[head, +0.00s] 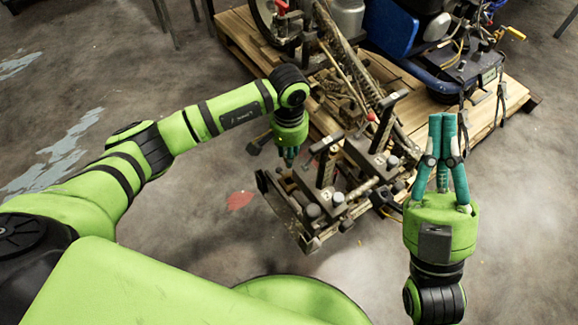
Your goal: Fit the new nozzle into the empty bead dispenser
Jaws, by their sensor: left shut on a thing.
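My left gripper (290,158) points down over the left end of the dark metal assembly at the front of the striper (345,185). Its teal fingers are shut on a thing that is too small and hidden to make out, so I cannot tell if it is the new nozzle. I cannot tell whether the fingers touch the assembly. I cannot single out the empty bead dispenser among the dark parts. My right gripper (442,120) is right of the assembly, apart from it, with its teal fingers pointing up the picture, tips together and nothing visible between them.
The striper stands on a wooden pallet (520,88), with a blue-framed machine part (390,28) at the back. Its front assembly juts past the pallet over the concrete floor. A red patch (239,200) marks the floor. Floor at left and lower right is clear.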

